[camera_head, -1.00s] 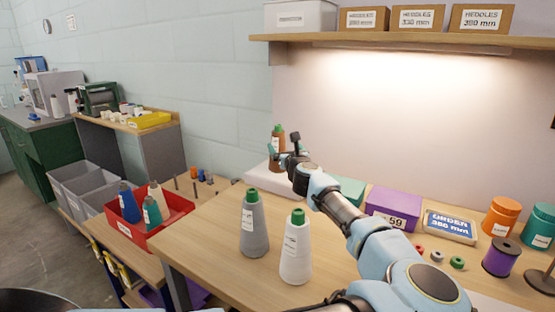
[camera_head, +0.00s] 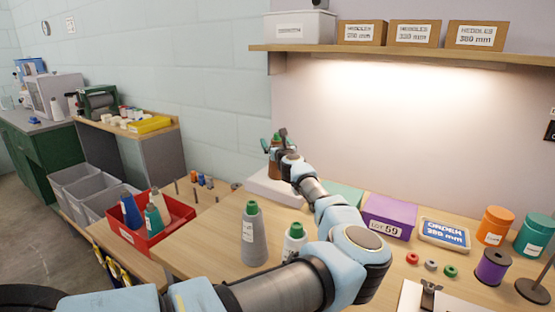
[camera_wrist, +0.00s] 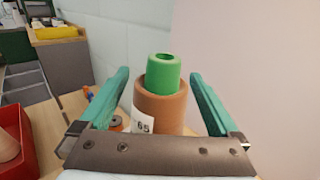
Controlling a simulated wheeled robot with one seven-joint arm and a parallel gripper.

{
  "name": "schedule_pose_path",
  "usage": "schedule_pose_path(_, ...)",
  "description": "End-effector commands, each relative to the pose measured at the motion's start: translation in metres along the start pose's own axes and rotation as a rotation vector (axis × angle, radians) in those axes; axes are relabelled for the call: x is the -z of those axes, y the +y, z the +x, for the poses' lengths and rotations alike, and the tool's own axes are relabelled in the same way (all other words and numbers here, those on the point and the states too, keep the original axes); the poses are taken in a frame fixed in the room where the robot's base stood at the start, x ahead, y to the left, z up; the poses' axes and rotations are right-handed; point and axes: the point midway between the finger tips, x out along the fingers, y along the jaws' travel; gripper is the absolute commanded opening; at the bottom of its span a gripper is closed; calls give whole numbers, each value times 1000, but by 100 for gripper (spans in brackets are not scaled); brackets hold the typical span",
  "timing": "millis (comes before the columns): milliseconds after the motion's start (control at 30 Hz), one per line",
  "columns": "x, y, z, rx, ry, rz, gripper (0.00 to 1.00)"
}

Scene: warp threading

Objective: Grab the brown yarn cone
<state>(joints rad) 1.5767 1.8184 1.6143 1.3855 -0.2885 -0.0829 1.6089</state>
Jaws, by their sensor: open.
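The brown yarn cone (camera_wrist: 160,108) has a green top and a white label that reads 65. In the wrist view it stands between the two teal fingers of my gripper (camera_wrist: 160,95), which are open with a gap on each side of it. In the head view the brown cone (camera_head: 274,163) is at the back of the table, above a white block, and my gripper (camera_head: 277,142) is at it and partly hides it. Whether the fingers touch the cone cannot be told in the head view.
A grey cone (camera_head: 254,238) and a white cone (camera_head: 292,243) stand near my arm. A red bin (camera_head: 170,226) with several cones is at the left. A purple box (camera_head: 388,217), an order sign (camera_head: 444,233) and several spools are at the right. A wall rises behind the brown cone.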

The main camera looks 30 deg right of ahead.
Motion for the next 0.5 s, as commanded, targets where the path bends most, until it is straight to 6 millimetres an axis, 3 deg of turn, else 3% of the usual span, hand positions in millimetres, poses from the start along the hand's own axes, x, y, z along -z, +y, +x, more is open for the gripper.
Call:
schedule_pose_path(167,0,0,0,0,0,0,95)
schedule_pose_path(500,0,0,0,0,0,-1,57)
